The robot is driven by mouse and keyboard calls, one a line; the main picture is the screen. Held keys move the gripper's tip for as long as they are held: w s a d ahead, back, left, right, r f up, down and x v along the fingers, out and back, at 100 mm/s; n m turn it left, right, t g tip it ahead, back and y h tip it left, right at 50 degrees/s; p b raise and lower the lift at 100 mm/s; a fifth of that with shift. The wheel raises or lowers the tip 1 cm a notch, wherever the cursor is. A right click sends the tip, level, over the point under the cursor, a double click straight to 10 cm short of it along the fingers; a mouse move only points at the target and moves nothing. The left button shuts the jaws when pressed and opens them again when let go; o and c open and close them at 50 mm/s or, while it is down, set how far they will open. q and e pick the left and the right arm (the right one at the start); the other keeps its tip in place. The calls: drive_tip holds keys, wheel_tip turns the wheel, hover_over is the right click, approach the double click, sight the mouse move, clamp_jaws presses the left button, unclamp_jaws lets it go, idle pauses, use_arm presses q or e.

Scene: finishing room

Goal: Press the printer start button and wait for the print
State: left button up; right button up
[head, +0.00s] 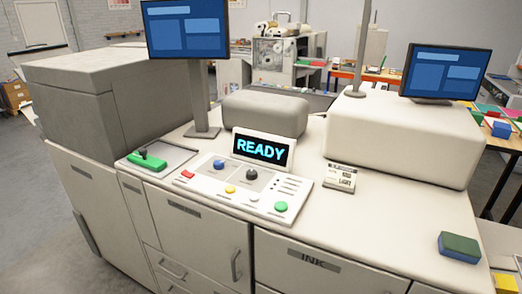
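The printer (400,215) is a large cream machine that fills the middle of the head view. Its control panel (240,202) slopes on the front left of the top. A green round button (281,207) sits at the panel's right end. A red button (187,174), a blue knob (219,164), a dark knob (251,174) and small yellow and white buttons are also on the panel. The display (262,149) behind it reads READY in cyan letters. Which button is marked start is too small to read. Neither of my grippers shows in this view.
Two monitors (187,29) (446,72) stand on the machine. A green and blue block (459,247) lies at the right front corner. The top between panel and block is mostly clear.

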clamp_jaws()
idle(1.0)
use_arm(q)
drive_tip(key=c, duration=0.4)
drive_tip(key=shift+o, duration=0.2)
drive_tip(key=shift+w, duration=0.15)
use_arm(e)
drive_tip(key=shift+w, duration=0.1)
